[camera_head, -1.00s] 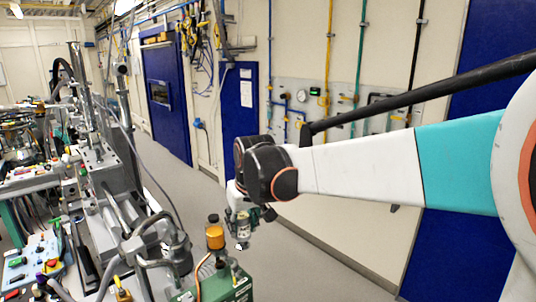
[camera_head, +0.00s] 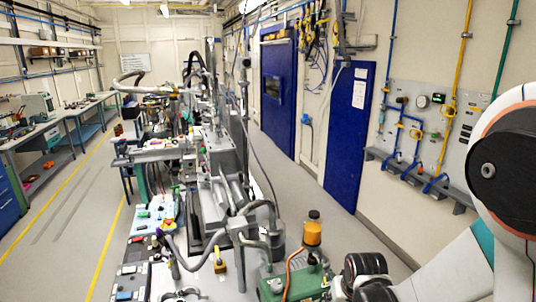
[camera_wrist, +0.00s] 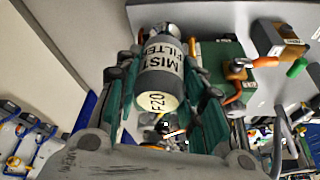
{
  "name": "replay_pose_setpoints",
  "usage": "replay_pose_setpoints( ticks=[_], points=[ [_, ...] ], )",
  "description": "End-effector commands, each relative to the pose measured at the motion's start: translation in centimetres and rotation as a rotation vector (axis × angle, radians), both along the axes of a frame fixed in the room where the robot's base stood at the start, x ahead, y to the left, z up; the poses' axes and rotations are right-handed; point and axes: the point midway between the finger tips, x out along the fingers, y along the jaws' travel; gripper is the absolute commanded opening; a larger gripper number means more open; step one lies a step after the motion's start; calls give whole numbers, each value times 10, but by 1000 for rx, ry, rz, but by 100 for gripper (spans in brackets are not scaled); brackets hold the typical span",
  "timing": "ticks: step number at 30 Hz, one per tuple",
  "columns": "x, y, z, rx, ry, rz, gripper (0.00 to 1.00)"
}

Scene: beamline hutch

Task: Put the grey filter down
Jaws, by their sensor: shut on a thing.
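The grey filter (camera_wrist: 165,60) is a cylinder with a white label reading "MIST FILTER" and a pale end that shows "FZ0". It sits between the fingers of my gripper (camera_wrist: 160,85) in the wrist view, and the gripper is shut on it. The fingers hide parts of its sides. In the head view my arm reaches in from the lower right, and neither the filter nor the fingertips can be made out there.
A green pump-like unit (camera_head: 291,286) with an amber-filled bottle (camera_head: 312,232) stands beside my arm. Crowded beamline equipment (camera_head: 215,165) fills the middle. A narrow grey wall shelf (camera_head: 420,178) runs below the pipe panel (camera_head: 430,125). Floor is clear on the left.

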Motion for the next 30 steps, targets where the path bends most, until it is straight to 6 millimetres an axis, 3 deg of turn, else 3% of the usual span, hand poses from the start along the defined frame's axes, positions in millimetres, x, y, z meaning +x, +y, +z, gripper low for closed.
replay_pose_setpoints(
  ticks=[2,24,30],
  points=[
    [-9,0,-12,0,0,-3,10],
    [-7,0,-153,0,0,-2,10],
    [-7,0,-178,0,0,-2,10]
  ],
)
